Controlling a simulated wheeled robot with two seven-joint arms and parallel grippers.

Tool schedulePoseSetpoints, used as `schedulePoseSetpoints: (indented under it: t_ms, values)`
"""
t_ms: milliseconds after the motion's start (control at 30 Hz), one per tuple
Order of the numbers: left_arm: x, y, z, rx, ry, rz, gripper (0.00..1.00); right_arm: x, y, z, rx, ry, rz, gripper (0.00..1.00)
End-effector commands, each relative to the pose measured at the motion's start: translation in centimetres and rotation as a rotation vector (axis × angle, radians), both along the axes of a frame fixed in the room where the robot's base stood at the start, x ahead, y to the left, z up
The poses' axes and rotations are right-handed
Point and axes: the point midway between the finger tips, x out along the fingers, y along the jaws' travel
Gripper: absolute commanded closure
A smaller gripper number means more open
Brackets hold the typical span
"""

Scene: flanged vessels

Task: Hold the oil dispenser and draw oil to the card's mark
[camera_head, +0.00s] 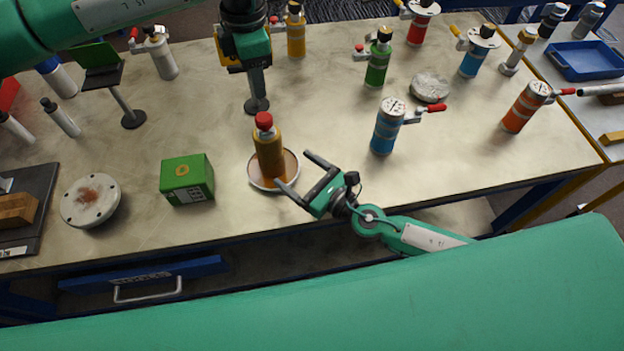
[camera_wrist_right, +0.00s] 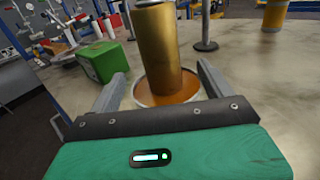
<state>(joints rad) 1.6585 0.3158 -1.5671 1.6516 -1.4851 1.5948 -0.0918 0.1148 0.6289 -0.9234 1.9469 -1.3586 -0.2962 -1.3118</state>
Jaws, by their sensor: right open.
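An amber bottle with a red cap, which looks like the oil dispenser (camera_head: 268,150), stands upright on a pale round dish (camera_head: 291,163). In the right wrist view the bottle (camera_wrist_right: 157,45) is straight ahead, its top cut off, and the dish (camera_wrist_right: 189,83) shows amber around its base. My right gripper (camera_head: 293,172) is open, its fingers pointing at the bottle from the right and front, with nothing clamped. My left gripper (camera_head: 245,50) hangs behind the bottle, over a post with a round black base (camera_head: 257,105); its fingers cannot be made out. No marked card is clearly identifiable.
A green box (camera_head: 187,179) and a grey flanged disc (camera_head: 90,200) lie left of the dish. A dark panel on a stand (camera_head: 100,65) is at the back left. A blue vessel (camera_head: 387,128) and a green vessel (camera_head: 378,62) stand to the right.

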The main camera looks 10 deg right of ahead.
Motion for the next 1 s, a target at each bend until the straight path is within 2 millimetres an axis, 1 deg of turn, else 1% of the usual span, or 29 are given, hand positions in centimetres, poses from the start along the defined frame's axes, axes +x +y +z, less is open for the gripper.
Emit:
schedulePoseSetpoints:
  t_ms: [100, 300, 500, 667, 933, 1000]
  values:
    - [0.0, 0.0, 0.0, 0.0, 0.0, 0.0, 0.64, 1.7, 1.4, 0.1, 0.002, -0.002, 0.001, 0.18]
    - [0.0, 0.0, 0.0, 0.0, 0.0, 0.0, 0.64, 4.3, 3.5, 0.1, 0.001, -0.002, 0.001, 0.18]
    - [0.0, 0.0, 0.0, 0.0, 0.0, 0.0, 0.64, 6.2, 5.0, 0.0, 0.001, 0.001, 0.001, 0.18]
    - [0.0, 0.0, 0.0, 0.0, 0.0, 0.0, 0.64, 6.8, 5.4, 0.0, -0.001, 0.001, 0.001, 0.18]
    - [0.0, 0.0, 0.0, 0.0, 0.0, 0.0, 0.64, 6.8, 5.5, 0.0, 0.0, 0.001, 0.001, 0.18]
    - [0.0, 0.0, 0.0, 0.0, 0.0, 0.0, 0.64, 6.8, 5.5, 0.0, 0.0, 0.001, 0.001, 0.32]
